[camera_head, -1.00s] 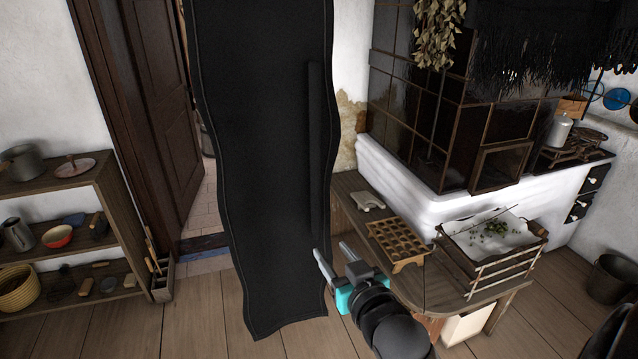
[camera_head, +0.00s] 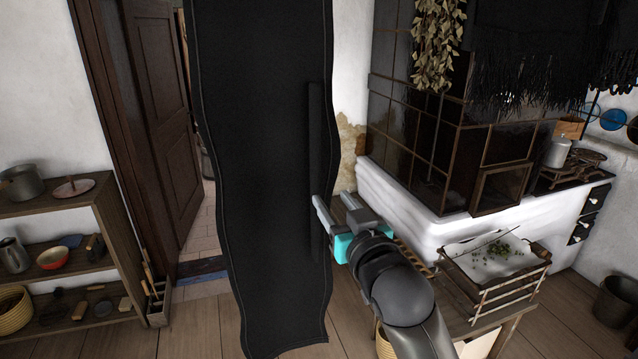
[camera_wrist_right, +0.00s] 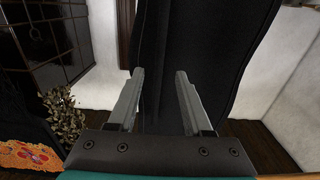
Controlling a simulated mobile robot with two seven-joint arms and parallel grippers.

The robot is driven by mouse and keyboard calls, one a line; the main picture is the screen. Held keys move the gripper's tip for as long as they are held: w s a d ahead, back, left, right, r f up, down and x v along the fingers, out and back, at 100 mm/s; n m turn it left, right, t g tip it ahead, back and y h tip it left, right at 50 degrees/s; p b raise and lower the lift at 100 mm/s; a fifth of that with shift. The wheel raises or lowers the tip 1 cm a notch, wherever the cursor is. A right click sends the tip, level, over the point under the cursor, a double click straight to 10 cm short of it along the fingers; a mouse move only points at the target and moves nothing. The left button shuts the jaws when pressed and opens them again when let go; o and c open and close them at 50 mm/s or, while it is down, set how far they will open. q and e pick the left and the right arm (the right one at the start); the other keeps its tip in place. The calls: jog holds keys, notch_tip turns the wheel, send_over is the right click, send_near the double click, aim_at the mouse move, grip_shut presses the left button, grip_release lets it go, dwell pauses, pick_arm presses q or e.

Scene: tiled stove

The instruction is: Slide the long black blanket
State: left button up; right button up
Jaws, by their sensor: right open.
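The long black blanket (camera_head: 262,150) hangs upright in the middle of the head view, with wavy side edges and a stitched border. A narrow raised vertical strip (camera_head: 315,150) runs near its right edge. My right gripper (camera_head: 333,205) is open at the blanket's right edge, beside the lower part of the strip. In the right wrist view the two fingers (camera_wrist_right: 158,88) are apart, and the blanket (camera_wrist_right: 215,45) fills the view behind them. I cannot tell whether the fingers touch the cloth. My left gripper is not in view.
A wooden bench (camera_head: 500,322) with a crate of herbs (camera_head: 492,262) stands at the right, before the white and black tiled stove (camera_head: 425,130). A shelf with pots (camera_head: 60,205) stands at the left. A brown door (camera_head: 165,120) is behind the blanket.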

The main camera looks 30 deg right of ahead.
aim_at(318, 180)
jog(key=x, duration=0.8)
jog(key=shift+w+d+p, duration=0.1)
jog(key=shift+w+p, duration=0.2)
jog(key=shift+w, duration=0.05)
grip_shut()
dwell(1.1)
